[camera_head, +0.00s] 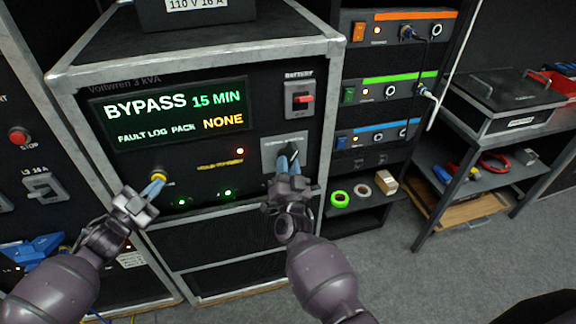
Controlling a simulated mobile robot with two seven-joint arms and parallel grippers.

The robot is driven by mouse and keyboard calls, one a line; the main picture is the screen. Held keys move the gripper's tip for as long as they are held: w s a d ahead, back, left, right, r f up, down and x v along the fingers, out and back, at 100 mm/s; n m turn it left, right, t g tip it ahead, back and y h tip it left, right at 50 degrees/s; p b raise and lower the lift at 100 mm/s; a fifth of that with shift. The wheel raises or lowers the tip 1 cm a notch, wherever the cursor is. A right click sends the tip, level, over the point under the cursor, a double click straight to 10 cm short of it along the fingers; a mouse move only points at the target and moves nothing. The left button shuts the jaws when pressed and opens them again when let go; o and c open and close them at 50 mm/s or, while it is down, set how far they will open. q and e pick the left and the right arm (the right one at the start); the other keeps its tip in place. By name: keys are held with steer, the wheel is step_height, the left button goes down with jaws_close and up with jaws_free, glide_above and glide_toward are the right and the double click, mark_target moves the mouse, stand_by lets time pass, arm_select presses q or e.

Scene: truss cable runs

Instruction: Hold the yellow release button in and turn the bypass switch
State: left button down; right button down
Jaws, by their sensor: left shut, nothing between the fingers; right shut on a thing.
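The yellow release button (158,177) is at the lower left of the UPS front panel. My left gripper (153,187) is shut, empty, with its blue-tipped fingers at the button's front; how far the button is pressed I cannot tell. The bypass switch (292,150) is a dark knob on a grey plate at the lower right of the panel. My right gripper (288,164) is shut on its knob and hides part of it. The display (170,115) reads BYPASS, 15 MIN, FAULT LOG, PACK NONE.
A red battery switch (302,98) is above the bypass switch. A rack (395,85) with orange, green and blue-striped units stands to the right, with tape rolls (340,198) on its shelf. A cart (470,140) stands further right. Open grey floor (400,265) lies in front.

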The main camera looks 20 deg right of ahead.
steer(key=shift+w+r+m, duration=0.1)
steer(key=shift+r+m, duration=0.35)
steer(key=shift+m, duration=0.05)
steer(key=c, duration=1)
jaws_free()
steer(key=shift+d, duration=0.1)
steer(key=shift+o, duration=0.2)
steer(key=shift+f, duration=0.35)
steer(key=v, duration=0.7)
steer(key=shift+s+a, duration=0.2)
steer(key=shift+s, duration=0.05)
